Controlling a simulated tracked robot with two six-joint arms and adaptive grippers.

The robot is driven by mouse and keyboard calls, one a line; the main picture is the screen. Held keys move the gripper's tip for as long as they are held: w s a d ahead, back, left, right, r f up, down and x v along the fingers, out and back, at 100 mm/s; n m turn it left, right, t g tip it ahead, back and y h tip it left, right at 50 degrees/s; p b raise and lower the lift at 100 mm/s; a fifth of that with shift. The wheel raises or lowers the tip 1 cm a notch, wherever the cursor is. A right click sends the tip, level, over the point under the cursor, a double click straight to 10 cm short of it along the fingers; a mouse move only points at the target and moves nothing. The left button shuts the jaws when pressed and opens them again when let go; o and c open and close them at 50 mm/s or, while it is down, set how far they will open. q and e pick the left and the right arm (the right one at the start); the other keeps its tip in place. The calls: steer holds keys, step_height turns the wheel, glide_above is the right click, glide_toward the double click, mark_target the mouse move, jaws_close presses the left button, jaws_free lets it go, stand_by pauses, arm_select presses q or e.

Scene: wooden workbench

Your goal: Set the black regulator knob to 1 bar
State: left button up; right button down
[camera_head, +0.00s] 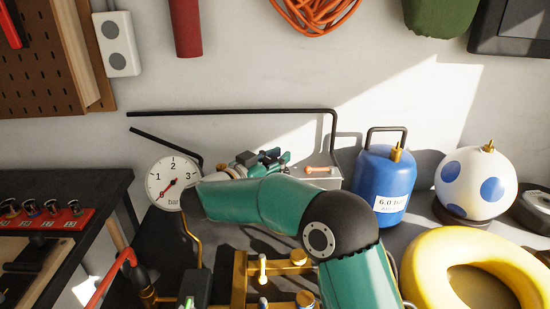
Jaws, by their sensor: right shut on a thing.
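A round white pressure gauge (167,183) marked in bar stands at the left of the middle. Its red needle points at or close to the 0 mark, below the 1. My right arm reaches in from the lower right and bends behind its own teal forearm. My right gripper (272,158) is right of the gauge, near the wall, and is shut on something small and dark. This looks like the black regulator knob, but the fingers and forearm hide most of it. My left gripper is not in view.
Brass fittings (298,258) lie in front of the forearm. A black pipe (240,112) runs along the wall.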

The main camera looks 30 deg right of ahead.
steer(key=shift+w+a+f, duration=0.1)
steer(key=shift+w+a, duration=0.05)
steer(key=shift+a, duration=0.15)
steer(key=shift+n+t, duration=0.5)
steer(key=shift+t, duration=0.3)
steer(key=n+t, duration=0.1)
steer(key=t+y, duration=0.1)
steer(key=n+t+y, duration=0.1)
steer(key=shift+w+n+t+b, duration=0.25)
steer(key=shift+n+t+b, duration=0.05)
steer(key=n+t+y, duration=0.2)
steer(key=t, duration=0.1)
steer(key=shift+w+a+f+n+y+b, duration=0.1)
steer(key=shift+w+a+n+y+b, duration=0.1)
steer(key=shift+n+y+b, duration=0.15)
steer(key=shift+w+a+f+n+t+y+b, duration=0.1)
steer(key=shift+n+t+y+b, duration=0.35)
steer(key=shift+n+t+y, duration=0.35)
steer(key=shift+w+a+r+n+t+y+b, duration=0.15)
steer(key=shift+n+t+y+b, duration=0.45)
steer(key=shift+y, duration=0.45)
steer(key=shift+w+a+f+n+t+y+b, duration=0.15)
steer(key=shift+n+t+y+b, duration=0.2)
steer(key=shift+n+t+y, duration=0.5)
steer(key=shift+s+y, duration=0.1)
steer(key=shift+y, duration=0.15)
